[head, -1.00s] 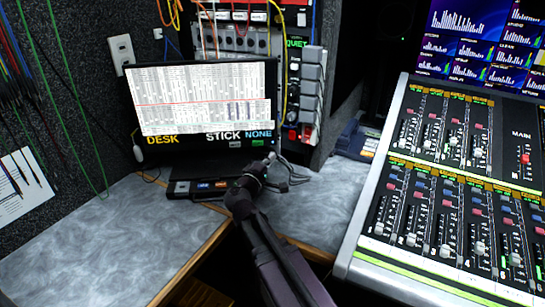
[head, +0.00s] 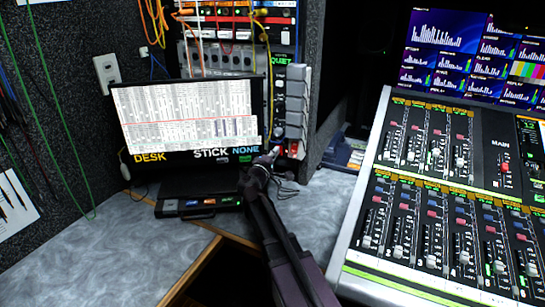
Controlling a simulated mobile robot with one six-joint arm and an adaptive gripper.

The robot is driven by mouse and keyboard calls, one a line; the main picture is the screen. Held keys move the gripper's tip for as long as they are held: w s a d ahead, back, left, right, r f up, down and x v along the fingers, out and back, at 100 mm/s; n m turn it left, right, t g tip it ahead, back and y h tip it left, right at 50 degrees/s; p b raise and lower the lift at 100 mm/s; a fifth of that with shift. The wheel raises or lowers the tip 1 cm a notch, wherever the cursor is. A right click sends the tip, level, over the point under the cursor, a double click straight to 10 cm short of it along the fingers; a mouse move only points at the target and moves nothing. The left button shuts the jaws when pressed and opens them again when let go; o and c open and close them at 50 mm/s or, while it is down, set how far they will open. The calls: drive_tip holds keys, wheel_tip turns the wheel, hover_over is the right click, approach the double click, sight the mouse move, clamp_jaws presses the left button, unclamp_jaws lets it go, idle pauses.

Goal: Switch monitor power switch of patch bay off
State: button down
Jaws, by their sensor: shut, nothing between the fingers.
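The patch bay (head: 236,15) is in the rack behind the monitor, with rows of sockets and orange, yellow, red and blue cables. A row of knobs (head: 222,60) is below it. Beside them, at the rack's right side, is a column of grey blocks (head: 291,92) under a green "QUIET" sign. A small red control (head: 293,148) shows near its foot; I cannot tell which part is the monitor power switch or its position. My gripper (head: 272,156) is shut and empty, at the monitor's lower right corner, left of and slightly below the red control in the picture.
A monitor (head: 188,115) labelled DESK, STICK and NONE stands on the grey desk (head: 110,245), with a black box with lit buttons (head: 199,204) in front. Loose cables lie right of my gripper. A mixing console (head: 440,200) fills the right side. The left desk is clear.

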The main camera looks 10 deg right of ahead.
drive_tip(key=shift+w+d, duration=0.1)
idle(0.4)
idle(0.4)
drive_tip(key=r+p+v, duration=0.2)
drive_tip(key=r+v, duration=0.1)
drive_tip(key=v, duration=1)
drive_tip(key=shift+s+a, duration=0.35)
drive_tip(key=shift+s, duration=0.05)
drive_tip(key=shift+r, duration=0.15)
